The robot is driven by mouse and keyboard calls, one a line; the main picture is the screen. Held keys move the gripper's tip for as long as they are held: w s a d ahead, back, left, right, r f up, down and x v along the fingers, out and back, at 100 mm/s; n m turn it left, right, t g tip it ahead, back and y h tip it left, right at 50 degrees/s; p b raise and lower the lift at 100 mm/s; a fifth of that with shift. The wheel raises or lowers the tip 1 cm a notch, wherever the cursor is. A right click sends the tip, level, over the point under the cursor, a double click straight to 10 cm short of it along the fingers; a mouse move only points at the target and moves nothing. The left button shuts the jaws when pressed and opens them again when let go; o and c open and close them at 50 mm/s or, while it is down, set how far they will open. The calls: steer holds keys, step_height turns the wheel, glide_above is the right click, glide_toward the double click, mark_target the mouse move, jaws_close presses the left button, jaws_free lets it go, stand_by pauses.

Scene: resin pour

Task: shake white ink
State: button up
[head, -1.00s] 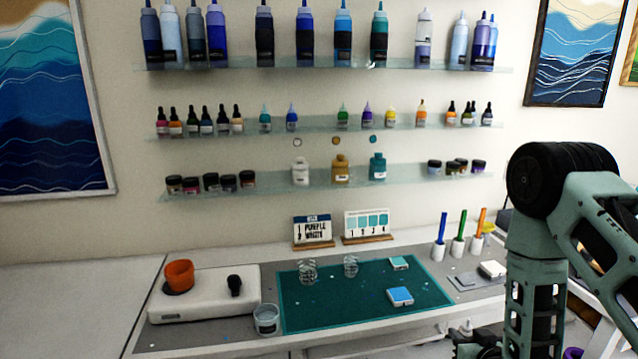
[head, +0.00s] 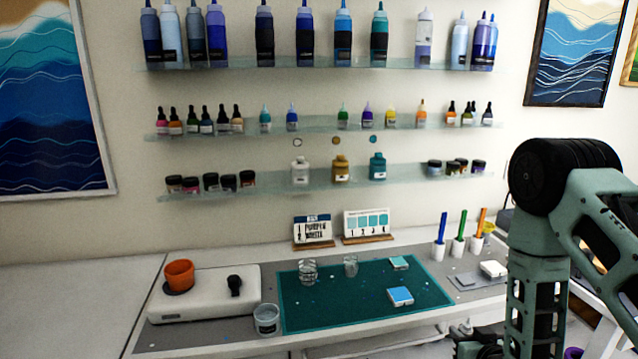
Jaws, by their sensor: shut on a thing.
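My gripper (head: 468,343) is low at the bottom edge, just in front of the bench, and is partly cut off by the frame. It is shut on a small bottle with a pale whitish tip (head: 466,327), which fits the white ink. Most of the bottle is hidden by the gripper and the frame edge, so its label and tilt cannot be read. The middle shelf (head: 320,125) has a gap between the blue-violet bottle (head: 292,118) and the green bottle (head: 343,117).
The bench holds a green mat (head: 340,310) with two clear cups, a hotplate (head: 205,295) with an orange pot (head: 180,273), a clear tub (head: 266,320) and upright coloured tools (head: 459,235). Shelves of bottles line the wall. The left worktop (head: 70,310) is bare.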

mark_target(469, 325)
step_height(469, 325, up, 7)
steer(key=shift+r, duration=0.2)
step_height(469, 325, down, 8)
steer(key=shift+r, duration=0.35)
